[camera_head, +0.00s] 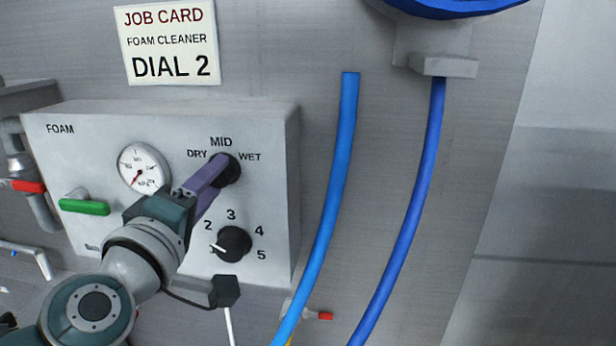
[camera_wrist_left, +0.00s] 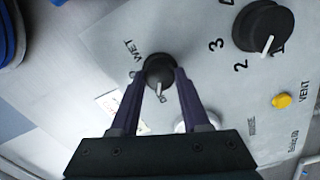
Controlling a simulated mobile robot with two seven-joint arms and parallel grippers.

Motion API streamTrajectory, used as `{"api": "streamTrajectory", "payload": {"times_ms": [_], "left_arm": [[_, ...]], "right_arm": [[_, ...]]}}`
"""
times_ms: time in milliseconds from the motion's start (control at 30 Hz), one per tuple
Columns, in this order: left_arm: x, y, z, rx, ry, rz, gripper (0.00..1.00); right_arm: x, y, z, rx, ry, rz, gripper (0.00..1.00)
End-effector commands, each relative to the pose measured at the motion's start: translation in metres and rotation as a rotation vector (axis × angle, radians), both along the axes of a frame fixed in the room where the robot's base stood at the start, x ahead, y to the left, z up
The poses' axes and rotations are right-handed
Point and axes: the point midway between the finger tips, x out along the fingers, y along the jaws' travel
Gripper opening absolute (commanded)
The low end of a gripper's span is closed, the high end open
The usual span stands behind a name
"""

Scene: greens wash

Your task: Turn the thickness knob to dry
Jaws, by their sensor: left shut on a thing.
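The thickness knob (camera_head: 233,172) is black and round, on the grey foam panel below the MID label, with DRY to its left and WET to its right. My left gripper (camera_head: 218,167) reaches it from the lower left. In the left wrist view the purple fingers stand on both sides of the knob (camera_wrist_left: 160,68), shut on it. The knob's white pointer points down there, toward a partly hidden label that looks like DRY. In the head view the fingers hide part of the knob and its pointer. My right gripper is not in view.
A numbered dial (camera_head: 234,243) sits below, its pointer left, near 1. A pressure gauge (camera_head: 143,167) and green lever (camera_head: 84,207) are on the left. A job card (camera_head: 167,42) reads DIAL 2. Blue hoses (camera_head: 331,206) hang right of the panel.

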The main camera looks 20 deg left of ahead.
Motion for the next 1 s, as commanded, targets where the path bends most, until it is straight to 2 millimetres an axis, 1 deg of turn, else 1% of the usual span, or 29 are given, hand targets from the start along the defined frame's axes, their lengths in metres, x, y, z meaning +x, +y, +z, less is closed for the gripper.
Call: {"api": "streamTrajectory", "payload": {"times_ms": [500, 533, 700, 800, 1000], "left_arm": [[0.0, 0.0, 0.0002, -0.021, -0.005, 0.0, 0.0], [0.0, 0.0, 0.0002, -0.021, -0.005, 0.0, 0.48], [0.0, -0.0001, 0.0002, -0.02, -0.005, 0.0, 0.67], [0.0, 0.0, 0.0001, -0.019, -0.005, 0.0, 0.76], [-0.0002, 0.0, 0.0, -0.018, -0.004, 0.0, 0.76]], "right_arm": [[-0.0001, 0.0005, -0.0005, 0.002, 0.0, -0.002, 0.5], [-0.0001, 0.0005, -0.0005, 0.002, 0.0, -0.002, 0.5], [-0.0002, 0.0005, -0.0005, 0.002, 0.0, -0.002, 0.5], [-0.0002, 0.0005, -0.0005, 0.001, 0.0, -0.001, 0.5], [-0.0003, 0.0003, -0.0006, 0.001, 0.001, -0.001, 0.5]]}}
